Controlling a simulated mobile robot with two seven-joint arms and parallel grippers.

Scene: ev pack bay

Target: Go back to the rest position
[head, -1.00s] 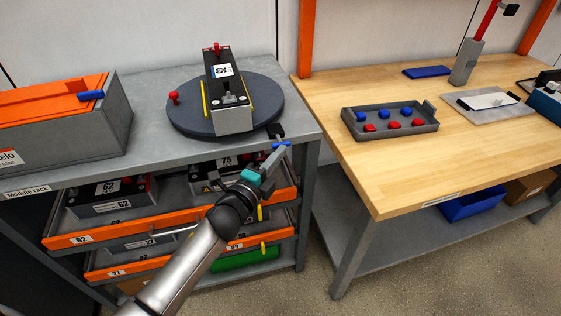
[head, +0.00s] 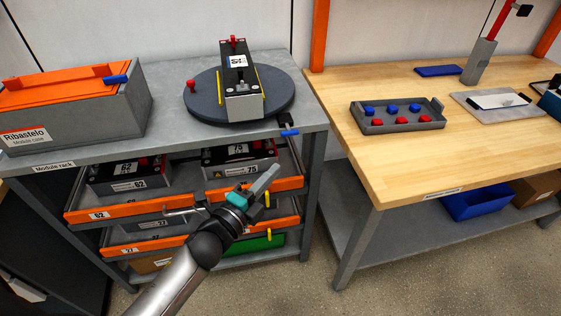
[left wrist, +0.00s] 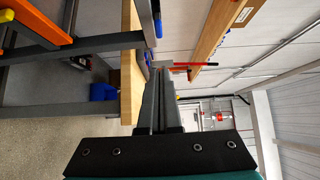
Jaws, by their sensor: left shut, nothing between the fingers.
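My left gripper (head: 265,180) is shut and empty. In the head view it is in front of the module rack, below the edge of the rack's top, with its fingers pointing up and to the right. In the left wrist view the closed fingers (left wrist: 159,100) point away from the camera, with the wooden workbench and the wall beyond them. No object touches the fingers. My right gripper is not in view.
The grey rack (head: 175,128) carries a round turntable (head: 200,105) with a black module (head: 238,75) and an orange-lidded case (head: 75,125). Its orange-fronted drawers (head: 130,207) hold modules. A wooden workbench (head: 420,165) with a grey tray (head: 380,127) stands right. Floor between is clear.

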